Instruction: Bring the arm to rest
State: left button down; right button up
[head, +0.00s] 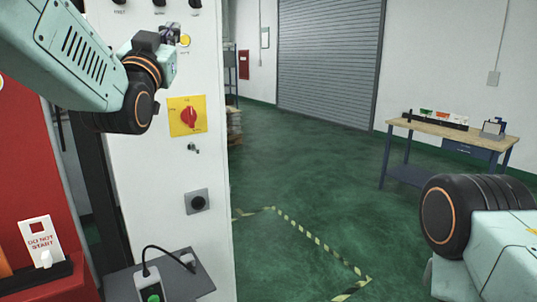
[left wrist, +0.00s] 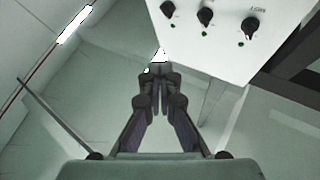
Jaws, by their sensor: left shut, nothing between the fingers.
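My left arm comes in from the upper left in the head view. Its gripper (head: 172,34) is in front of the upper part of the white control cabinet (head: 205,75), beside a yellow round button (head: 185,41). In the left wrist view the fingers (left wrist: 160,70) are together with nothing between them. The cabinet's knob panel (left wrist: 225,38) is at the upper right there. I cannot tell whether the fingertips touch the cabinet. My right arm shows at the lower right of the head view; its gripper is out of view.
The cabinet carries a red rotary switch on a yellow plate (head: 187,116) and a black round fitting (head: 198,202). A red box with a "DO NOT START" tag (head: 41,240) is at the left. A workbench (head: 450,130) stands at the right. Green floor (head: 300,170) between is clear.

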pick_arm(q)
notch_tip(320, 180, down, 27)
jog(key=a+n+g+y+b, duration=0.1)
jog(key=a+n+g+b, duration=0.15)
jog(key=g, duration=0.45)
jog(key=s+f+g+b, duration=0.25)
jog(key=s+f, duration=0.25)
jog(key=f, duration=0.7)
jog(key=s+f+g+b, duration=0.1)
jog(key=s+f+g, duration=0.25)
jog(key=f, duration=0.85)
jog(key=s+a+f+n+g+b, duration=0.1)
jog(key=s+f+g+b, duration=0.8)
jog(key=s+f, duration=2.4)
jog(key=s+g, duration=0.1)
jog(key=s, duration=0.3)
jog(key=shift+a+f+g, duration=0.25)
jog(key=shift+f+g, duration=0.1)
jog(key=shift+g, duration=0.05)
jog(key=shift+y, duration=0.3)
